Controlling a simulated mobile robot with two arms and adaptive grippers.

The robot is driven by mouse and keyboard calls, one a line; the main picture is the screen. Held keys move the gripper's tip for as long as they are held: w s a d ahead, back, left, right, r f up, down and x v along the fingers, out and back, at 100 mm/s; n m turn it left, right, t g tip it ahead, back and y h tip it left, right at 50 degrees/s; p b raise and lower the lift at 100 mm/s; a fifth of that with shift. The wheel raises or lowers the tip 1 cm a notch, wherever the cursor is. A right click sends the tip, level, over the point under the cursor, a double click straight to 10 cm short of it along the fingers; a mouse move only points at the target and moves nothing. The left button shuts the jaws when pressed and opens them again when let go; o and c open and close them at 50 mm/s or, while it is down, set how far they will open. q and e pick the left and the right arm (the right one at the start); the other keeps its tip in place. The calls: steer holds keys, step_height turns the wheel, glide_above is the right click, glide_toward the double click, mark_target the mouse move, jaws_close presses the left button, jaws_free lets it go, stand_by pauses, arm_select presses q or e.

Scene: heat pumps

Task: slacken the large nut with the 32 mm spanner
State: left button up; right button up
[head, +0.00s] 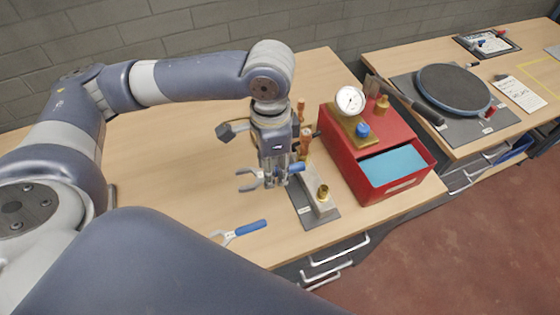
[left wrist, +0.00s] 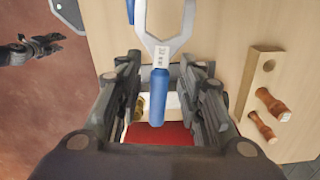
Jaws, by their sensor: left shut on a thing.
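My left gripper (head: 275,182) is shut on a spanner, above the bench beside the grey mat. The spanner's open grey jaw (head: 248,180) points left in the head view and its blue handle end (head: 296,168) sticks out to the right. In the left wrist view the spanner (left wrist: 157,92) lies between the fingers; its label is small, seemingly 32. A brass fitting (head: 323,192), perhaps the large nut, stands on a pale block to the right of the gripper, apart from the spanner jaw. My right gripper (left wrist: 14,47) shows over the floor, its opening unclear.
A second blue-handled spanner (head: 240,231) lies near the bench's front edge. A red box (head: 412,183) with a pressure gauge (head: 350,100) is to the right. The bench's left part is clear.

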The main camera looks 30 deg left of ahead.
arm_select(q)
steer(key=m, duration=0.3)
steer(key=shift+r+m+p, duration=0.1)
steer(key=shift+m+p, duration=0.2)
steer(key=m, duration=0.3)
steer(key=shift+w+m+p, duration=0.1)
steer(key=shift+m+p, duration=0.2)
steer(key=shift+p, duration=0.05)
steer(key=m, duration=0.3)
steer(key=shift+w+d+m+p, duration=0.1)
steer(key=shift+m+p, duration=0.2)
steer(key=shift+m, duration=0.1)
steer(key=m, duration=0.3)
steer(key=shift+p, duration=0.3)
steer(key=m, duration=0.4)
steer(key=shift+w+f+p, duration=0.1)
steer(key=shift+f+p, duration=0.1)
steer(key=shift+p, duration=0.1)
steer(key=m, duration=0.3)
steer(key=shift+d+m+p, duration=0.1)
steer(key=shift+m+p, duration=0.25)
steer(key=shift+m, duration=0.05)
steer(key=m, duration=0.5)
steer(key=shift+w+f+m+p, duration=0.1)
steer(key=shift+f+m+p, duration=0.1)
steer(key=shift+m+p, duration=0.2)
steer(key=shift+f+m, duration=0.15)
steer(key=shift+m, duration=0.15)
